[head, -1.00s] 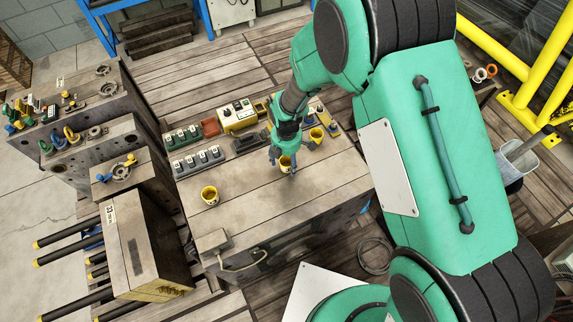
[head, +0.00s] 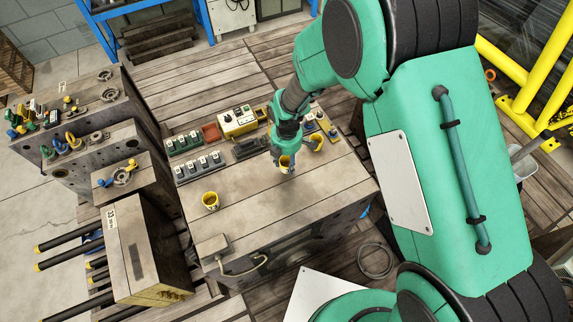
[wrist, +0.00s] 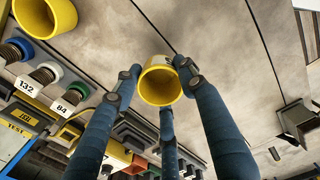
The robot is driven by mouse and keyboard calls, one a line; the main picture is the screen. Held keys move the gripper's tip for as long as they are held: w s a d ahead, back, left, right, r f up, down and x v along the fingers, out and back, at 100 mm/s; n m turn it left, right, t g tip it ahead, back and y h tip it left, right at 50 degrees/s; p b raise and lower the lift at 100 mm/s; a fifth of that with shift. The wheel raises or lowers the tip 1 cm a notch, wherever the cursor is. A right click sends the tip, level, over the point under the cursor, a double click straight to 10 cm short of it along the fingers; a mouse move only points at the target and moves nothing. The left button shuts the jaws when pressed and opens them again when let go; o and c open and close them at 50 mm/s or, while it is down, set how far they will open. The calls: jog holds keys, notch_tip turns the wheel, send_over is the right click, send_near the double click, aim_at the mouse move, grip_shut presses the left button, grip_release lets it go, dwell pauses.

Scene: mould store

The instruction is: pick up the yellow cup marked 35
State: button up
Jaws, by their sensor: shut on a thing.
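My gripper (head: 284,165) is shut on a yellow cup (wrist: 160,85) over the middle of the bench (head: 325,185). In the wrist view its blue-grey fingers close around the cup, whose open mouth faces the camera. A pale label shows only in part at its rim, and I cannot read a number. In the head view the fingers partly hide this cup (head: 285,161). A second yellow cup (head: 210,201) stands at the bench's left. A third yellow cup (head: 316,143) stands just right of my gripper. I cannot read the marks on these two.
Rows of grey switch blocks (head: 203,162), a yellow control box (head: 238,122) and a red tray (head: 211,132) line the bench's back. Tags 132 (wrist: 24,86) and 84 (wrist: 62,109) show beside coloured ringed parts. Bare bench lies in front and between the cups.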

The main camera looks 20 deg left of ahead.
jog(key=s+d, duration=0.3)
jog(key=s, duration=0.1)
jog(key=s+d+p, duration=0.1)
jog(key=s+d, duration=0.2)
jog(key=s, duration=0.1)
jog(key=s+d+r+p, duration=0.1)
jog(key=s+d, duration=0.2)
jog(key=s, duration=0.1)
jog(key=shift+s+d+r, duration=0.1)
jog(key=shift+s+d, duration=0.25)
jog(key=shift+d, duration=0.05)
